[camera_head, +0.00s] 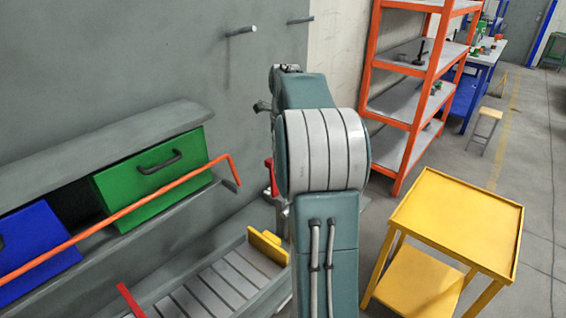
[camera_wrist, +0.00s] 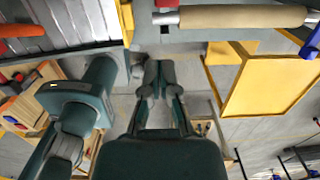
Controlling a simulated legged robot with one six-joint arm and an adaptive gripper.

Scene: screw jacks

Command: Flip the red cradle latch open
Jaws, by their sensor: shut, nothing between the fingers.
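My gripper (camera_wrist: 158,68) shows in the middle of the wrist view, its fingers together and empty. In the head view it is hidden behind my arm. A slatted grey cradle (camera_head: 222,287) with a yellow end plate (camera_head: 267,247) lies low at the left of my arm; its slats also show at the top left of the wrist view (camera_wrist: 75,22). A red upright part (camera_head: 271,178) shows just left of my arm, and a red bar (camera_head: 130,300) stands at the cradle's near side. I cannot tell which is the latch. My gripper touches neither in the wrist view.
A beige-sleeved bar (camera_wrist: 240,17) crosses the top right of the wrist view. An orange rail (camera_head: 120,213) runs before green (camera_head: 152,178) and blue (camera_head: 35,250) drawers. A yellow cart (camera_head: 455,220) and orange shelving (camera_head: 415,100) stand right. Floor between them is open.

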